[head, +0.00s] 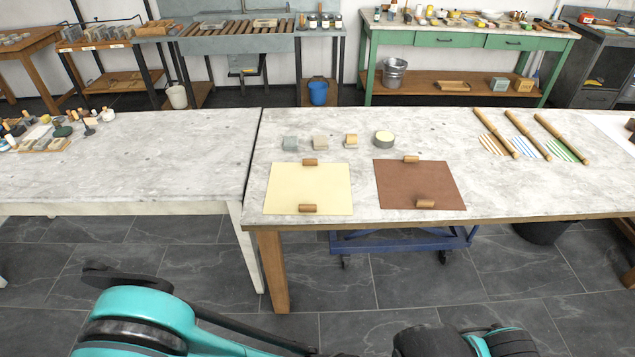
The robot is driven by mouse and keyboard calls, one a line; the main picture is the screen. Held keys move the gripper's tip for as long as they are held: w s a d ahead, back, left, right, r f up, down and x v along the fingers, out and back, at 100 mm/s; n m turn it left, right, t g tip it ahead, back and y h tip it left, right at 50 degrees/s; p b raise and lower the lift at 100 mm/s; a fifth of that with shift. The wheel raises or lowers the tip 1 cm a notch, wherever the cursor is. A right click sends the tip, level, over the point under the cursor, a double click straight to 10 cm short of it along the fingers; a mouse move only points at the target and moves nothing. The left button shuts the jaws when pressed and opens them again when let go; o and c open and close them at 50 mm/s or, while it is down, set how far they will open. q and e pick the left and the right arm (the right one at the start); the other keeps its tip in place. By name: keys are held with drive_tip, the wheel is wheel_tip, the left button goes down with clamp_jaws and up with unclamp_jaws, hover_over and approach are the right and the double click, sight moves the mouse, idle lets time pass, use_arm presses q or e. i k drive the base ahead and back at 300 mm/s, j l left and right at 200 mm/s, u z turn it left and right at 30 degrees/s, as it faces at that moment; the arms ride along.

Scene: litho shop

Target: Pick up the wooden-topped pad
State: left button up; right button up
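A small pad with a light-brown, wood-like top and a paler lower part (351,141) stands on the right-hand stone-topped table, behind the two sheets. It is small in view, so its details are hard to tell. To its left are a beige block (320,142) and a grey-blue block (289,143). To its right is a round dark tin with a pale yellow top (384,138). Parts of my teal and black arms show along the bottom edge, well below the table. Neither gripper's fingertips can be made out.
A cream sheet (310,188) and a brown sheet (420,184) lie in front, each with small wooden rolls on it. Bamboo sticks (495,133) and coloured strips lie at right. The left table (150,160) holds several small tools. A green workbench (460,42) stands behind.

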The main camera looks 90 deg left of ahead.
sight(351, 142)
drive_tip(key=u, duration=2.65)
